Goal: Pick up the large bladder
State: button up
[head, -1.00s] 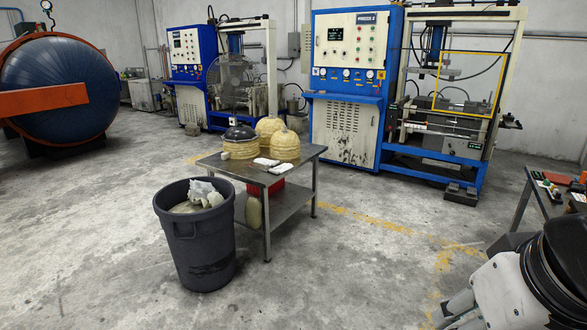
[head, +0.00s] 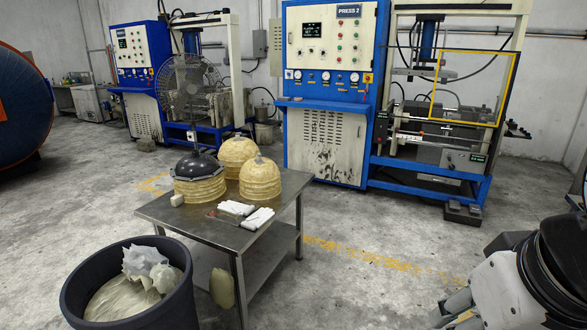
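Several dome-shaped pieces stand on a metal table (head: 165,212) in the middle of the head view. One ribbed cream dome (head: 262,180) stands at the right, and another cream dome (head: 237,150) is behind it. A black dome (head: 195,164) with a knob on top sits on a ribbed cream base (head: 200,190) at the left. I cannot tell which of these, if any, is the large bladder. Part of my arm shows at the lower right, with grey finger-like parts at the frame's bottom edge. It is well apart from the table, and I cannot make out an open or shut grip.
A dark bin (head: 75,290) with pale crumpled material (head: 150,266) stands at the table's near left. White folded items (head: 257,219) and a small pale block (head: 177,200) lie on the tabletop. A blue press (head: 330,110) stands behind. The floor right of the table is clear.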

aim_at(259, 178)
jog(key=i+z, duration=0.5)
jog(key=i, duration=1.05)
jog(key=i+l+u, duration=0.2)
jog(key=i+u, duration=0.2)
jog(key=i+l+u, duration=0.35)
jog(key=i, duration=0.15)
jog(key=i+l+u, duration=0.75)
jog(key=l, duration=0.3)
jog(key=k+j, duration=0.05)
